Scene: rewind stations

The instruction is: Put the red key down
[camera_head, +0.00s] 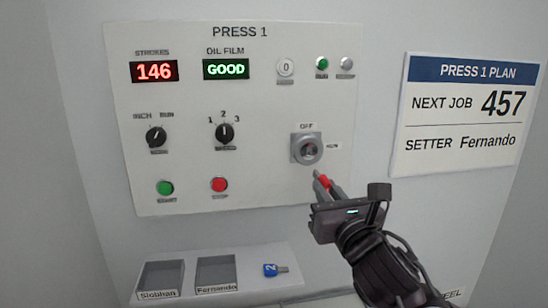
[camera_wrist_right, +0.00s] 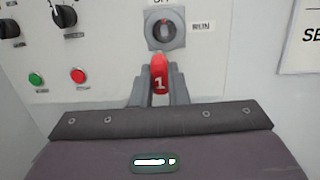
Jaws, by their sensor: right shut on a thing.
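The red key (camera_head: 325,182), marked 1 in the wrist view (camera_wrist_right: 159,76), is held between the fingers of my right gripper (camera_head: 322,188). That gripper is shut on it, just below and in front of the key switch (camera_head: 307,149) marked OFF and RUN. In the right wrist view the key switch (camera_wrist_right: 165,27) is beyond the key's tip, and I cannot tell whether they touch. A blue key (camera_head: 275,270) marked 2 lies on the grey shelf (camera_head: 250,258). My left gripper is not in view.
Two shallow trays, labelled Siobhan (camera_head: 161,278) and Fernando (camera_head: 216,270), sit in the shelf and look empty. The PRESS 1 panel (camera_head: 270,100) above has knobs and green and red buttons. A plan sign (camera_head: 458,117) hangs at the right.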

